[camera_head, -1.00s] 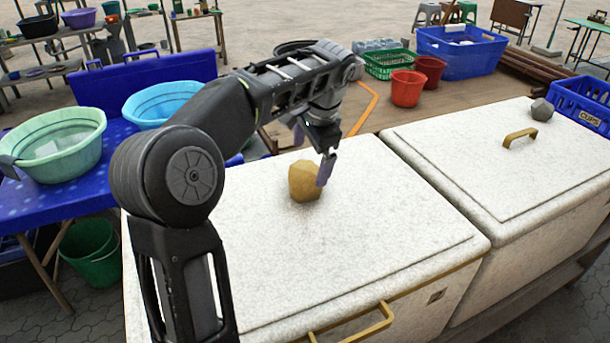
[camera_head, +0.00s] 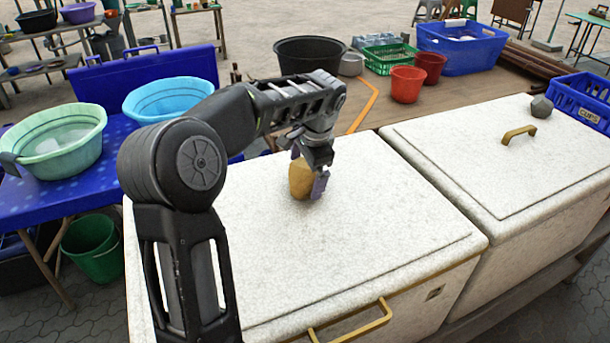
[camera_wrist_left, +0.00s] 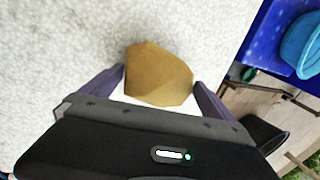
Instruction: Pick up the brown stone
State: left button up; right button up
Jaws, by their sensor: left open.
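The brown stone (camera_head: 301,179) is a faceted, yellowish-brown lump on the white lid of the left chest (camera_head: 350,230). My left gripper (camera_head: 308,178) is down at the stone, its fingers on either side of it, and partly hides it in the head view. In the left wrist view the stone (camera_wrist_left: 158,74) lies between the two open fingers of the gripper (camera_wrist_left: 160,85). Whether the fingers touch it is hard to tell. My right gripper is not in view.
A grey stone (camera_head: 541,107) sits on the right chest's lid (camera_head: 470,150) near a brass handle (camera_head: 519,134). A blue table with a green basin (camera_head: 55,143) and a blue basin (camera_head: 165,100) stands left. Red buckets (camera_head: 407,84) stand behind. The near lid is clear.

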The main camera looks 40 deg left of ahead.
aim_at(305, 165)
pick_arm(q)
jog(key=shift+x, duration=0.8)
jog(key=c, duration=1.6)
jog(key=shift+r, duration=0.15)
jog(key=shift+c, duration=0.7)
jog(key=shift+w+r, duration=0.1)
notch_tip(305, 165, up, 10)
jog(key=shift+f+b, duration=0.1)
jog(key=shift+b, duration=0.2)
